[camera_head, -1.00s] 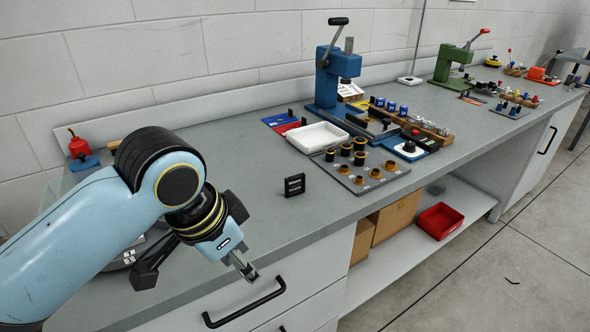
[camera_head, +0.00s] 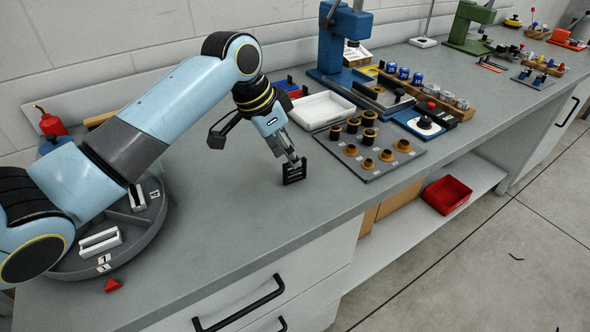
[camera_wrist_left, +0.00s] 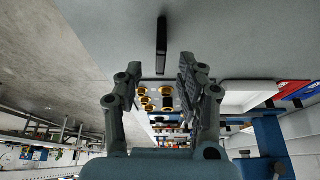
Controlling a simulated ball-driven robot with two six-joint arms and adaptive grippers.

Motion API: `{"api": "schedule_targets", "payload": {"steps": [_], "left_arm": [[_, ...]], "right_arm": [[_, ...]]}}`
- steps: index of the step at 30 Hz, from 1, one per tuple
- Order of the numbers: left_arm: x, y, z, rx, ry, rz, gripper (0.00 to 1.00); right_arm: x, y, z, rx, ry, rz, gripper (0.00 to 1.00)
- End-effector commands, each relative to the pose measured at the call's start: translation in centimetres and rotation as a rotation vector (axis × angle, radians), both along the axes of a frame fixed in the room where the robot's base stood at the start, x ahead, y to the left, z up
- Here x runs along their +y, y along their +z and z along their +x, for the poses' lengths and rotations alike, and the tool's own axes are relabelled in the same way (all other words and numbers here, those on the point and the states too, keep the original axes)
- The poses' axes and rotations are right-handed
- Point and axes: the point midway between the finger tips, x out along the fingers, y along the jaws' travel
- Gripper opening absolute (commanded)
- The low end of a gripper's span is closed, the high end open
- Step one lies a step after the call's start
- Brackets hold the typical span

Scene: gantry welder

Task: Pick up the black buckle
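The black buckle (camera_head: 294,171) stands upright on the grey bench near its front edge, a small slotted frame. It also shows in the left wrist view (camera_wrist_left: 162,36) as a narrow dark upright strip, centred just beyond the fingertips. My left gripper (camera_head: 291,158) is right at the buckle, reaching down from the upper left and covering part of its top. In the left wrist view the fingers (camera_wrist_left: 160,66) are spread apart with the buckle lined up between them. I cannot tell whether either finger touches it. My right gripper is not in view.
A plate with brown-gold bushings (camera_head: 368,150) and a white tray (camera_head: 320,110) lie right of the buckle. A blue press (camera_head: 332,45) stands behind. A round grey divided tray (camera_head: 135,232) sits under my left arm. Bench around the buckle's front is clear.

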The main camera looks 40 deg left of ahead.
Motion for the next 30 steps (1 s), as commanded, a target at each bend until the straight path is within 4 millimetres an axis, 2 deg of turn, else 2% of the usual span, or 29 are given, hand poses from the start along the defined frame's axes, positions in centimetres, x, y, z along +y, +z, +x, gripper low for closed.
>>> {"api": "schedule_targets", "payload": {"steps": [9, 18, 27, 30], "left_arm": [[-0.7, -4.1, 1.6, 0.002, 0.001, -0.002, 0.38], [-0.8, -4.7, 1.8, 0.001, 0.0, 0.0, 0.38], [-0.8, -4.7, 1.8, 0.001, 0.001, 0.0, 0.0], [-0.8, -4.7, 1.8, 0.001, 0.001, 0.0, 0.0]], "right_arm": [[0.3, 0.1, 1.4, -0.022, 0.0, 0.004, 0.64], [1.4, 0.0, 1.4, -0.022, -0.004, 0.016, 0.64], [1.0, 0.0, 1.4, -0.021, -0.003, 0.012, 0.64], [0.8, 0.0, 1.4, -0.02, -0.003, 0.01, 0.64]]}}
